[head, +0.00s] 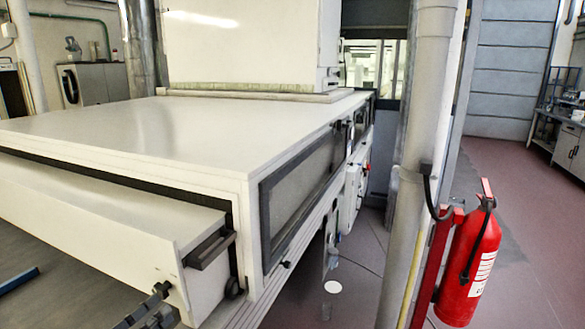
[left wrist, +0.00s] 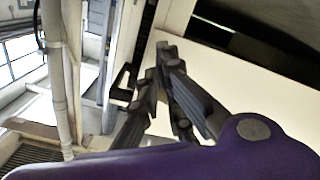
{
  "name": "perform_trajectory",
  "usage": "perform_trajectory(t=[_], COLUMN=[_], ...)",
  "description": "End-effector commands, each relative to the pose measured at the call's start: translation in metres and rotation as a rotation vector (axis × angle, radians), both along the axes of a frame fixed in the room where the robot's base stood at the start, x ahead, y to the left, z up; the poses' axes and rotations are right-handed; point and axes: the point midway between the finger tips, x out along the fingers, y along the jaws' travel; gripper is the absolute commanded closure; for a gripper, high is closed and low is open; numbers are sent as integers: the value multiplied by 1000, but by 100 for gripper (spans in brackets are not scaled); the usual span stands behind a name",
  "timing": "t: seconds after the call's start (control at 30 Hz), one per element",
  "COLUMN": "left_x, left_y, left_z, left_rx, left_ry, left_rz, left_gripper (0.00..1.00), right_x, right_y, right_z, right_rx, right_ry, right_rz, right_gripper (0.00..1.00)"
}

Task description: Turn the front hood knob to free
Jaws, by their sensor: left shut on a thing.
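My left gripper (head: 161,291) is at the lower part of the white front hood (head: 110,225), close to its front face, left of and below the black bar handle (head: 210,248). In the left wrist view the two dark fingers of my left gripper (left wrist: 163,58) come together at their tips against the pale hood panel (left wrist: 235,85). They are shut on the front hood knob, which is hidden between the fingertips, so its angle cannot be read. The black handle also shows in the left wrist view (left wrist: 122,80), apart from the fingers. My right gripper is not in view.
The white tunnel body (head: 190,125) with a dark side window (head: 300,185) fills the middle. A grey pillar (head: 415,170) and a red fire extinguisher (head: 470,265) stand at the right. Open floor (head: 535,240) lies beyond them.

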Motion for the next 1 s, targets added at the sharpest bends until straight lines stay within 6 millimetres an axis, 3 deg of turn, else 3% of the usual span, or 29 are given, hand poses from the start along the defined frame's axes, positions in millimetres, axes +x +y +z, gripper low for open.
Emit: perform_trajectory(t=[0.03, 0.13, 0.6, 1.0], left_x=[1, -2, -51, -56], left_y=[-8, -8, 16, 19], left_z=[5, 4, 0, -1], left_rx=[-4, -2, -1, -4], left_ry=[-12, -11, -3, -1], left_rz=[-12, -12, -6, -6], left_gripper=[100, 100, 100, 100], right_x=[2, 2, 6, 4], right_y=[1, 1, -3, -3], right_z=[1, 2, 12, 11], right_rx=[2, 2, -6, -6], right_ry=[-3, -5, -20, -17], right_rz=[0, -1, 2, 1], right_gripper=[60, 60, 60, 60])
